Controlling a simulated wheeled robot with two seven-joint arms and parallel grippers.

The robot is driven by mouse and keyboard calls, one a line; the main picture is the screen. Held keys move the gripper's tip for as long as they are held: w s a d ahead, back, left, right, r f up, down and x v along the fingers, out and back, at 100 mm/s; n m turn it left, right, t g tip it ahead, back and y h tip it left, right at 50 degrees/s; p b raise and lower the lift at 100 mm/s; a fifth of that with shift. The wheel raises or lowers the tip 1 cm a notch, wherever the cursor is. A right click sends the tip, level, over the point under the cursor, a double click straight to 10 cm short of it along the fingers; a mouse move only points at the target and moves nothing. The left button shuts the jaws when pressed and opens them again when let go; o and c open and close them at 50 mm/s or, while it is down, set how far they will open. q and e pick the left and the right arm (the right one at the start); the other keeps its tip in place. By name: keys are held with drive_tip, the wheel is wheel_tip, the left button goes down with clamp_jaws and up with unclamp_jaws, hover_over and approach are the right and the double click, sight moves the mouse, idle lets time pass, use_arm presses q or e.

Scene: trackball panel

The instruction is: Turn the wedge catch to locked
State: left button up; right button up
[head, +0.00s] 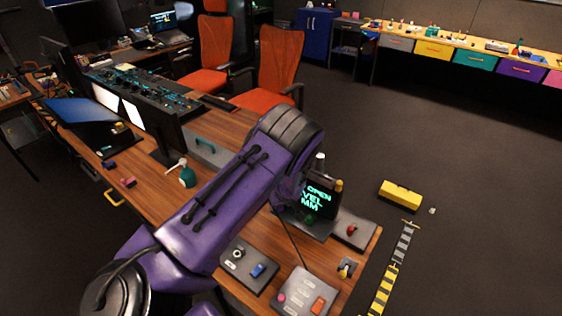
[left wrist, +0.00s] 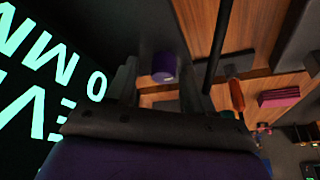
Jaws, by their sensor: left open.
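No part is plainly recognisable as the wedge catch. My left gripper (left wrist: 158,92) is open in the left wrist view. A short purple cylinder (left wrist: 164,68) shows between its fingers, and I cannot tell whether they touch it. In the head view my purple left arm hides the gripper, close to the dark screen (head: 318,198) with green letters, including "OPEN". My right gripper is not in view.
Panels with a blue switch (head: 258,270) and an orange rocker (head: 318,305) lie at the table's front. A green spray bottle (head: 187,175) and a monitor stand left of my arm. A yellow block (head: 400,196) is on the open floor at right.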

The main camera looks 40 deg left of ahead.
use_arm(q)
drive_tip(key=shift+s+r, duration=0.2)
drive_tip(key=shift+s, duration=0.1)
drive_tip(key=shift+w, duration=0.1)
clamp_jaws()
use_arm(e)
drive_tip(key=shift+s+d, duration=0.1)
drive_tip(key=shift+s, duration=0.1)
use_arm(q)
drive_tip(key=shift+m, duration=0.3)
drive_tip(key=m, duration=0.2)
drive_tip(key=m+t+h, duration=0.1)
drive_tip(key=m, duration=0.1)
drive_tip(key=shift+m+t, duration=0.3)
drive_tip(key=m+h, duration=0.1)
drive_tip(key=m, duration=0.1)
drive_tip(key=m+t+h, duration=0.1)
drive_tip(key=m, duration=0.2)
drive_tip(key=shift+a, duration=0.1)
drive_tip(key=m, duration=0.2)
drive_tip(key=m+h+b, duration=0.1)
drive_tip(key=m, duration=0.1)
drive_tip(key=shift+a+f+h, duration=0.1)
drive_tip(key=shift+f+h, duration=0.05)
drive_tip(key=shift+h, duration=0.15)
drive_tip(key=shift+m+g+h+b, duration=0.3)
drive_tip(key=shift+m+h+b, duration=0.6)
drive_tip(key=shift+m, duration=1)
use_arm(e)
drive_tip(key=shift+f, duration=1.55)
